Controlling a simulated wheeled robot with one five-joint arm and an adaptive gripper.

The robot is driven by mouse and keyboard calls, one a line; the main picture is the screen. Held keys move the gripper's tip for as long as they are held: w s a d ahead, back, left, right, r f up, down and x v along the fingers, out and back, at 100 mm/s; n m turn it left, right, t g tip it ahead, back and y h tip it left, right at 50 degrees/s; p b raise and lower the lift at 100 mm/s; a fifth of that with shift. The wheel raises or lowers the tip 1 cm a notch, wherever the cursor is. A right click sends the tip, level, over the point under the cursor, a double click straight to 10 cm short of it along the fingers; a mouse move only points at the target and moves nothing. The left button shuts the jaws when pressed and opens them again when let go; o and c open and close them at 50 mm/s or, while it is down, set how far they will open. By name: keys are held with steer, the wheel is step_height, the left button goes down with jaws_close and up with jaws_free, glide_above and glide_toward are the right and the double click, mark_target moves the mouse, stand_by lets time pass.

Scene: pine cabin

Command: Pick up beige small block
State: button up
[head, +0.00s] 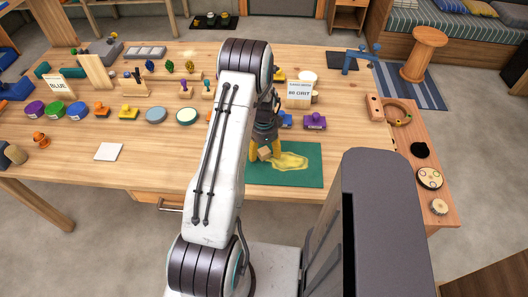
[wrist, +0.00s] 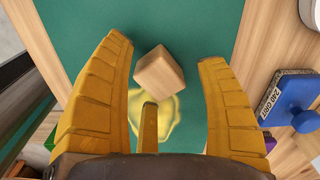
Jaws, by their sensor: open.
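The beige small block (wrist: 158,73) sits between the spread yellow fingers of my gripper (wrist: 165,75) in the wrist view, nearer the left finger. No finger clearly closes on it. In the head view the block (head: 264,153) shows beside my gripper (head: 266,148), over the green mat (head: 305,172). The mat also shows in the wrist view (wrist: 190,20). I cannot tell how far the block is from the mat's surface. My gripper is open, and my arm hides part of the scene behind it.
A yellow patch (head: 290,161) lies on the mat. A purple stamp (head: 315,122) and a blue sanding block (wrist: 290,97) stand nearby. A "80 GRIT" sign (head: 299,93) stands behind. Stamps, discs and a white square (head: 109,152) fill the table's left. The front left is mostly clear.

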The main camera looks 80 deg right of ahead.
steer(key=shift+c, duration=0.4)
steer(key=c, duration=0.9)
